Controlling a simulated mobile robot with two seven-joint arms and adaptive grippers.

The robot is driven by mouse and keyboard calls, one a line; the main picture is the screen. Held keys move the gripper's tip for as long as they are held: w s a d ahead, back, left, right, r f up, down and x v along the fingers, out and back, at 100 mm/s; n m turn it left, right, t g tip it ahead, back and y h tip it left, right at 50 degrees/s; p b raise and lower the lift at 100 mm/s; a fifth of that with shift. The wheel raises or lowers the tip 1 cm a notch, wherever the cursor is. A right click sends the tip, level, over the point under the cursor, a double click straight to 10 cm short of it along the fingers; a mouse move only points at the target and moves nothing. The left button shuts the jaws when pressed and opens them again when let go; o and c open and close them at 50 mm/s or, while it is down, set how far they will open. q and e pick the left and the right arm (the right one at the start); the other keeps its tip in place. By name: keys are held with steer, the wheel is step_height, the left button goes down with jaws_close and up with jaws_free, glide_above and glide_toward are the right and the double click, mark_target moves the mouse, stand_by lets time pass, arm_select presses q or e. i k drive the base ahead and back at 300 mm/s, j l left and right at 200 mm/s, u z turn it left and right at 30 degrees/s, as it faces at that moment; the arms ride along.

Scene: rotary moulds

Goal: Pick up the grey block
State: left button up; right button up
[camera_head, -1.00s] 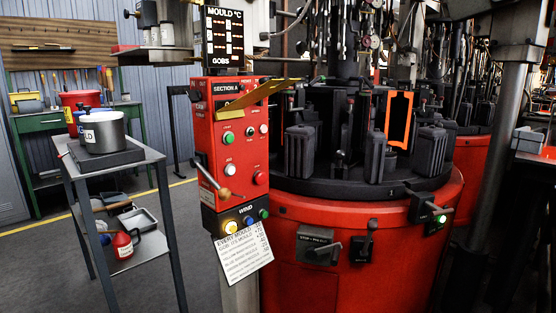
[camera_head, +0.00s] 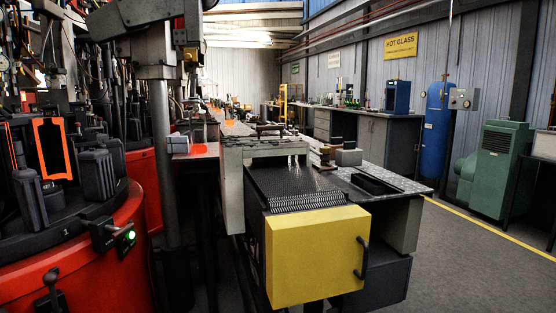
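A small light grey block (camera_head: 348,157) sits on the metal bench top right of the conveyor, beside small brown and dark pieces. It is the likeliest grey block in view, though it is small and its details are hard to tell. Neither of my grippers is in view.
The conveyor (camera_head: 292,184) ends in a yellow box front (camera_head: 318,256) with a dark handle. A dark tray (camera_head: 376,184) is on the bench top. The red rotary machine (camera_head: 75,252) stands at left. Open grey floor (camera_head: 470,270) lies at right, before a green machine (camera_head: 495,162).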

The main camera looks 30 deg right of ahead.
mark_target(349, 155)
steer(key=z, duration=1.55)
steer(key=l+u, duration=0.1)
steer(key=u, duration=0.6)
steer(key=l+u, duration=0.9)
steer(key=k+l+u, duration=0.15)
steer(key=l, duration=0.25)
steer(key=l+u, duration=0.1)
steer(key=l, duration=0.3)
steer(key=k+l+u, duration=0.15)
steer(key=l, duration=0.25)
steer(key=k+l, duration=0.15)
steer(key=l, duration=0.2)
steer(key=k+l, duration=0.1)
steer(key=l, duration=0.25)
steer(key=k+l+u, duration=0.1)
steer(key=l, duration=0.25)
